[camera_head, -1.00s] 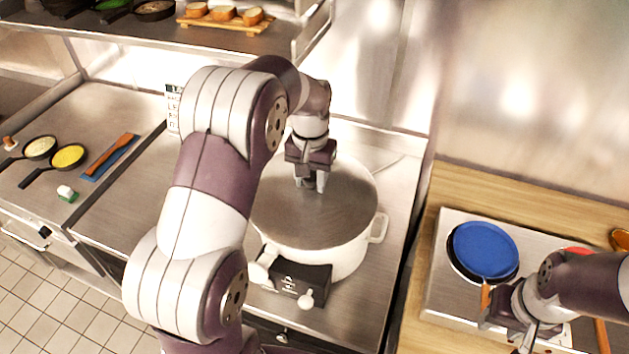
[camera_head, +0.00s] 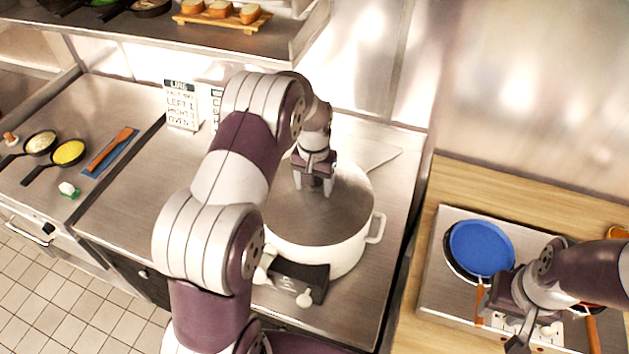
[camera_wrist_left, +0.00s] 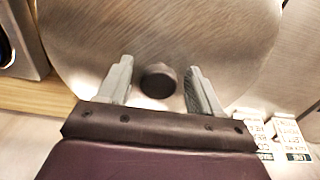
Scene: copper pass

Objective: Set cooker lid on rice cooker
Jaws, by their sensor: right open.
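The white rice cooker (camera_head: 338,257) stands on the steel counter with its dark control box at the front. The round grey metal cooker lid (camera_head: 335,215) lies over the cooker's top. In the left wrist view the lid (camera_wrist_left: 200,30) fills most of the picture, with its dark round knob (camera_wrist_left: 158,80) between the fingertips. My left gripper (camera_head: 316,190) is above the lid's middle; its fingers (camera_wrist_left: 158,85) are open, with gaps on both sides of the knob. My right gripper (camera_head: 508,325) is open beside the hob at the right, close to the pan handles.
A blue pan (camera_head: 482,248) sits on the hob (camera_head: 436,285) on the wooden counter at right. Small pans (camera_head: 68,152) and a spatula (camera_head: 108,150) lie on the left counter. A shelf (camera_head: 225,40) with a bread board (camera_head: 222,20) hangs at the back left. A sign (camera_head: 182,105) stands behind.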

